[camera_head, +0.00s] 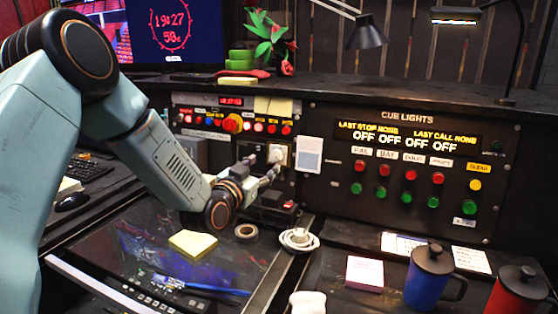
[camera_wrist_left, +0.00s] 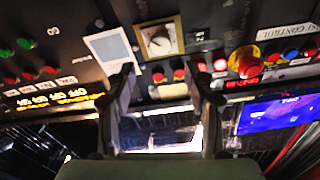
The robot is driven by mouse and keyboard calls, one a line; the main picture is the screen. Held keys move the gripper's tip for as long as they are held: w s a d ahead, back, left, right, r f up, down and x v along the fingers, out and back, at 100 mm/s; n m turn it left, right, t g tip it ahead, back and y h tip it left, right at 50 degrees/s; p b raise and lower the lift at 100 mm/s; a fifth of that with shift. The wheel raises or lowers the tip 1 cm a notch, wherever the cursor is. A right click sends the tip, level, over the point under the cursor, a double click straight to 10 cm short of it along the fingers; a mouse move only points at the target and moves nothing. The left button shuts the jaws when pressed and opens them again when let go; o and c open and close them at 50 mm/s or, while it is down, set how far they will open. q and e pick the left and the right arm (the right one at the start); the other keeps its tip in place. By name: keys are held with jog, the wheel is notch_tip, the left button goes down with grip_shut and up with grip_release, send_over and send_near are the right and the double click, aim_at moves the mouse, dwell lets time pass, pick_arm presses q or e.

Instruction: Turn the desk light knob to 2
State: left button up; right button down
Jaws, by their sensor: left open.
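A pale round knob (camera_head: 277,154) is on the upright control panel, just beyond my left gripper. In the left wrist view the knob (camera_wrist_left: 158,40) has a light dial on a tan square plate, and its number setting is too small to read. My left gripper (camera_head: 263,166) is open, its fingers pointing at the panel. In the left wrist view the left gripper (camera_wrist_left: 160,70) has its fingertips apart, with the knob beyond the gap and apparently not between them. A black desk lamp (camera_head: 367,35) hangs above the panel. My right gripper is not in view.
The cue lights panel (camera_head: 325,213) with red and green buttons is right of the knob. A red emergency button (camera_head: 232,124) is to its left. A white cup (camera_head: 308,304), blue mug (camera_head: 427,280) and red mug (camera_head: 516,292) stand in front. Yellow notes (camera_head: 193,243) lie on the desk.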

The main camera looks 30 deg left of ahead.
aim_at(275, 155)
pick_arm(q)
jog(key=w, duration=0.3)
jog(key=w+f, duration=0.1)
jog(key=w, duration=0.1)
jog(key=shift+w+a, duration=0.3)
jog(key=shift+a, duration=0.05)
jog(key=shift+w, duration=0.4)
jog(key=shift+d+r, duration=0.1)
jog(key=shift+r, duration=0.1)
jog(key=shift+s+d+r, duration=0.1)
jog(key=shift+s+r, duration=0.1)
jog(key=shift+r, duration=0.15)
jog(key=shift+w+f, duration=0.4)
jog(key=shift+w, duration=0.1)
jog(key=shift+c, duration=1.4)
jog(key=shift+s+r, duration=0.25)
jog(key=shift+s, duration=0.05)
jog(key=shift+c, duration=1.3)
grip_shut()
